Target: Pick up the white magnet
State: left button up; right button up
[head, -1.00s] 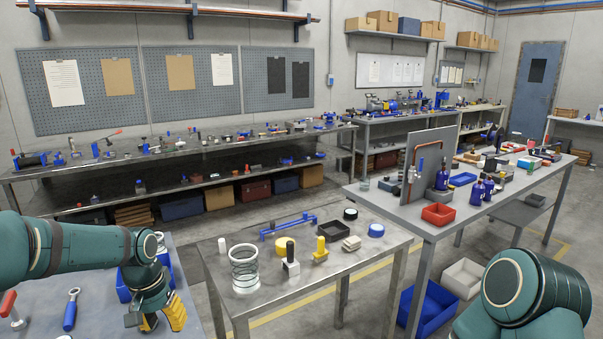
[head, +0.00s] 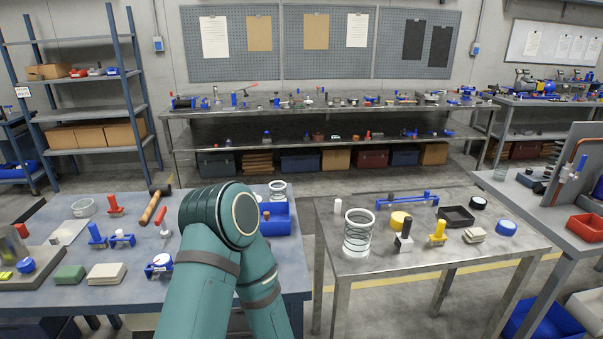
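I cannot tell for sure which thing is the white magnet. On the steel table at the right, a small white cylinder (head: 338,206) stands upright at the left edge. A dark-handled block (head: 404,241) with a pale side stands near the middle, beside a yellow-handled piece (head: 438,233). A pale flat stack (head: 475,236) lies to the right. A pale block (head: 107,274) lies on the blue-grey bench at the left. One of my teal arms rises from the bottom centre over that bench; no gripper shows.
The steel table (head: 365,267) also holds a ringed clear jar (head: 358,234), a black tray (head: 456,217) and a blue round piece (head: 506,228). A hammer (head: 155,205), a blue bin (head: 274,220) and a green block (head: 69,276) are on the left bench. A floor gap separates the tables.

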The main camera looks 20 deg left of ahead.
aim_at(119, 234)
jog(key=u, duration=2)
jog(key=z, duration=0.4)
jog(key=j+z, duration=0.15)
jog(key=z, duration=0.3)
jog(key=j+z, duration=0.1)
jog(key=z, duration=0.3)
jog(key=i+j+z, duration=0.1)
jog(key=z, duration=0.3)
jog(key=j+z, duration=0.45)
jog(key=k+j+z, duration=0.2)
jog(key=j+z, duration=0.2)
jog(key=k+j+z, duration=0.25)
jog(key=j, duration=0.15)
jog(key=k+j+z, duration=0.2)
jog(key=j, duration=0.2)
